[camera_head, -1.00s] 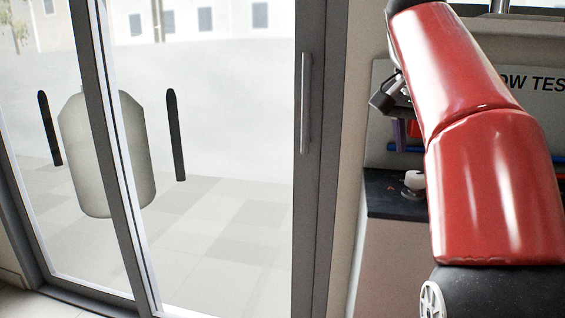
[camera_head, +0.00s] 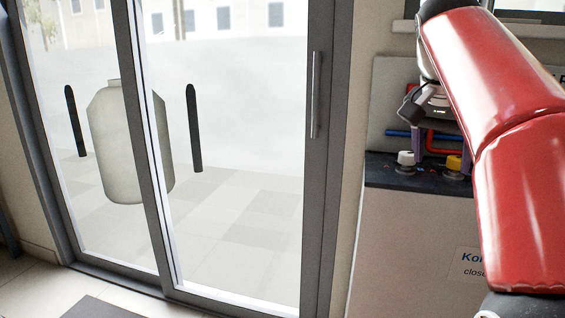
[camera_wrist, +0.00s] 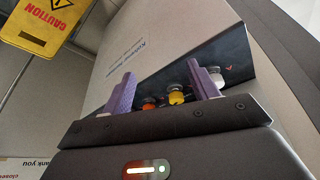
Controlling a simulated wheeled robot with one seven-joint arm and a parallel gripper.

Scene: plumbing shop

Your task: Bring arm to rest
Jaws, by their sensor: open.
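My gripper (camera_wrist: 160,92) shows in the wrist view with its two purple fingers spread apart and nothing held between them. Beyond the fingers is a dark counter top with an orange knob (camera_wrist: 149,103), a yellow knob (camera_wrist: 175,95) and a white knob (camera_wrist: 216,76). In the head view my red arm (camera_head: 505,90) reaches forward on the right side. There my gripper is partly hidden behind the arm, over the counter near the yellow knob (camera_head: 454,163). A white knob (camera_head: 406,160) stands to its left. I cannot tell how far the fingers are from the knobs.
A bench (camera_head: 405,235) with a dark top stands at the right, with blue and red pipes on the panel behind it. A glass sliding door (camera_head: 250,130) fills the left. A yellow caution sign (camera_wrist: 42,22) shows in the wrist view. Floor is clear before the door.

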